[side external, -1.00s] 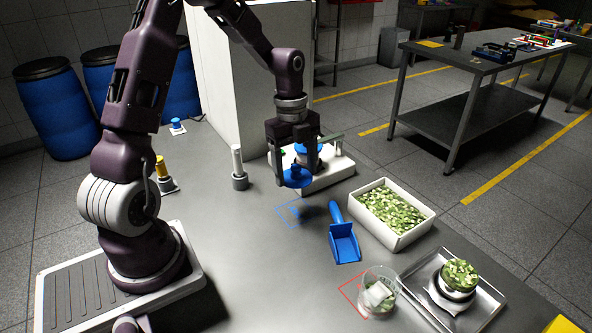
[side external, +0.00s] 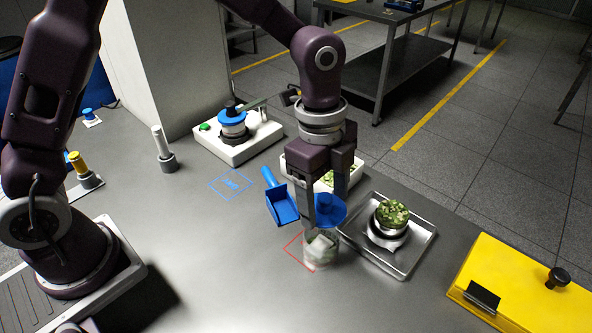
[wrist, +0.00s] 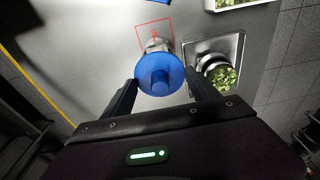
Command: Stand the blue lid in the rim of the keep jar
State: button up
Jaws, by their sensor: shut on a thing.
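My gripper (side external: 325,212) is shut on the blue lid (side external: 331,208), a round disc with a central knob. The lid is just above the clear jar (side external: 320,254), which I take to be the keep jar. The jar stands upright by a red outline on the table and has a pale block inside. In the wrist view the lid (wrist: 160,77) sits between the fingers, knob towards the camera, and covers much of the jar (wrist: 157,46). I cannot tell whether the lid touches the rim.
A metal tray (side external: 424,246) with a pot of green pieces (side external: 391,213) stands close right of the jar. A blue scoop (side external: 281,203) lies to the left, and a white bin of green pieces (side external: 352,168) is behind my gripper. A yellow box (side external: 515,290) is at right.

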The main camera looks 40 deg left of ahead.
aim_at(323, 209)
jog(key=shift+d, duration=0.2)
jog(key=shift+a+f, duration=0.1)
jog(key=shift+f, duration=2.5)
jog(key=shift+f, duration=0.7)
jog(key=o, duration=1.6)
